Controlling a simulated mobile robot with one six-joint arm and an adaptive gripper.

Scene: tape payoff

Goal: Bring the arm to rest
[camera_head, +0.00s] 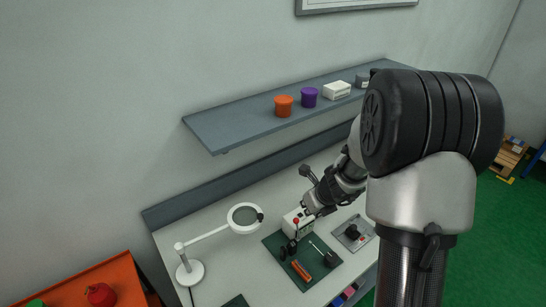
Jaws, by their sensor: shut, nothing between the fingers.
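My arm comes in from the right and reaches down to the left over the workbench (215,225). My gripper (308,206) is small in this view, shut and empty. It is close above or beside a small white device (291,216) with a red-tipped part (296,222) on the green mat (273,241). I cannot tell whether it touches the device. My upper arm and a large dark joint hide the right part of the bench.
A magnifier lamp (245,217) stands left of the mat. An orange tool (301,270) and dark parts (330,259) lie on the mat. A grey plate with a black knob (353,232) is at right. A shelf (225,129) holding several containers overhangs the bench's back.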

